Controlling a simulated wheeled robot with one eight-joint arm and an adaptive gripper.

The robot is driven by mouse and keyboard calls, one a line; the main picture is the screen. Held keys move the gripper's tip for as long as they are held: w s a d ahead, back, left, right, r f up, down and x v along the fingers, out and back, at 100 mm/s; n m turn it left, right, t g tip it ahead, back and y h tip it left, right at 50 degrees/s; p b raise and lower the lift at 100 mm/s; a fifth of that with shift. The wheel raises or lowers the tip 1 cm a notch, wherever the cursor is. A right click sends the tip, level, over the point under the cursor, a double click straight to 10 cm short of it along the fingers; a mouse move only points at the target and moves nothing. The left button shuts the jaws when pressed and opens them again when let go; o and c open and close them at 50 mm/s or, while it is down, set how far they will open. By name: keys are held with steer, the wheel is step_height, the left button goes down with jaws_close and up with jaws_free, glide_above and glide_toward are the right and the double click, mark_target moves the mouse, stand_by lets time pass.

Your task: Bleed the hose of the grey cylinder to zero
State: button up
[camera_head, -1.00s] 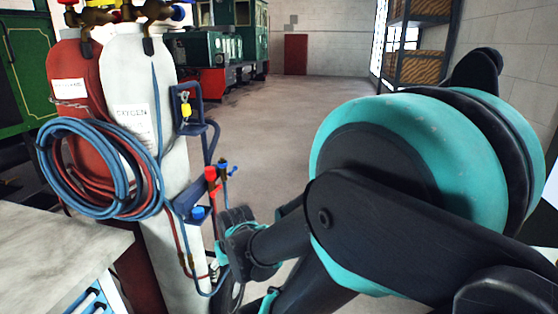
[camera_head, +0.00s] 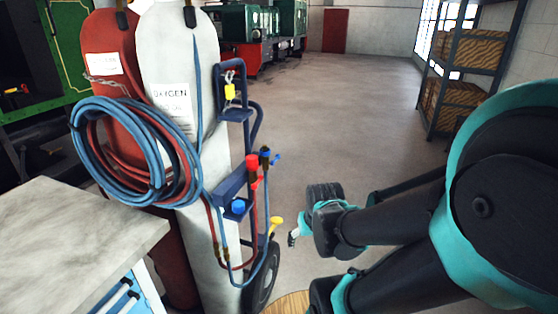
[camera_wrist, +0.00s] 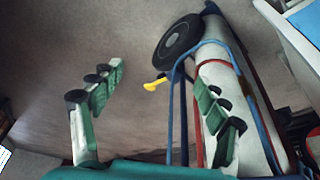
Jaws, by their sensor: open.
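The pale grey cylinder (camera_head: 205,150), labelled OXYGEN, stands upright on a blue trolley beside a red cylinder (camera_head: 110,50). Its blue hose (camera_head: 100,180) hangs in a coil with a red hose. A torch-like fitting with a red knob (camera_head: 252,168) and a blue knob (camera_head: 265,157) sits at the trolley's blue bracket (camera_head: 228,190). A yellow handle-like piece (camera_head: 277,224) shows below them. My gripper (camera_wrist: 160,95) is open and empty, its fingers spread in the wrist view. The yellow piece (camera_wrist: 154,85) appears between them, apart from both fingers. The cylinder's top fittings are mostly out of frame.
A grey-topped bench (camera_head: 70,230) stands at the front left. A trolley wheel (camera_head: 262,280) rests on the floor, with a yellow padlock (camera_head: 229,91) above on the frame. Shelves with crates (camera_head: 465,90) stand at the right. The middle floor is clear.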

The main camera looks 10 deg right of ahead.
steer(key=shift+c, duration=1.2)
steer(key=w+r+n, duration=0.2)
steer(key=w+r, duration=0.2)
steer(key=w+a+r+n, duration=0.1)
steer(key=w+r+n, duration=0.1)
steer(key=w+r, duration=0.3)
steer(key=w+a+r+n+y, duration=0.1)
steer(key=w+r+n, duration=0.2)
steer(key=w+r, duration=0.1)
steer(key=shift+w+r+t, duration=0.15)
steer(key=shift+w+t, duration=0.15)
steer(key=shift+w, duration=0.45)
steer(key=c, duration=1.4)
steer(key=w+r+n, duration=0.2)
steer(key=w+r, duration=0.1)
steer(key=r, duration=0.1)
steer(key=w+r+n, duration=0.2)
steer(key=r, duration=0.2)
steer(key=w+a+r+n+y, duration=0.1)
steer(key=w+r, duration=0.2)
steer(key=r, duration=0.1)
steer(key=shift+w+r+n+t, duration=0.1)
steer(key=shift+w+n+t, duration=0.2)
steer(key=shift+n, duration=0.1)
jaws_close()
